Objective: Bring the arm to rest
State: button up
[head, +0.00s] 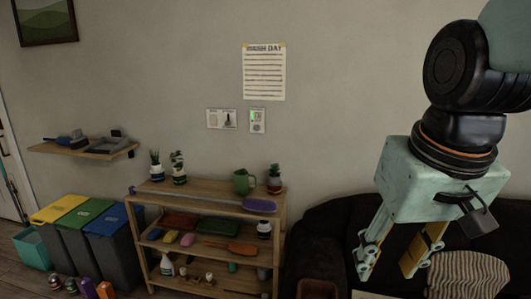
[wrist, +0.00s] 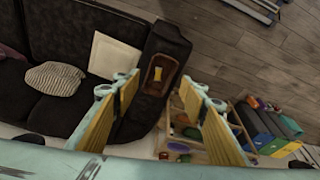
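My gripper (head: 393,268) is at the right of the head view, pointing down in the air in front of the dark sofa (head: 335,218). Its two yellow-padded fingers are spread apart with nothing between them. In the wrist view my gripper (wrist: 160,103) also shows open, with a gap between the fingers. Beyond the fingers the wrist view shows the sofa's armrest (wrist: 166,45) and a brown tray (wrist: 160,75) with a yellow item in it. My arm comes down from the upper right of the head view.
Lidded bins (head: 107,221) and a wall shelf (head: 61,150) are further left. A striped cushion (head: 468,272) lies on the sofa. Bare floor shows in the wrist view.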

jog(key=s+r+t, duration=0.1)
jog(key=s+r, duration=0.1)
jog(key=s, duration=1)
dwell(2.0)
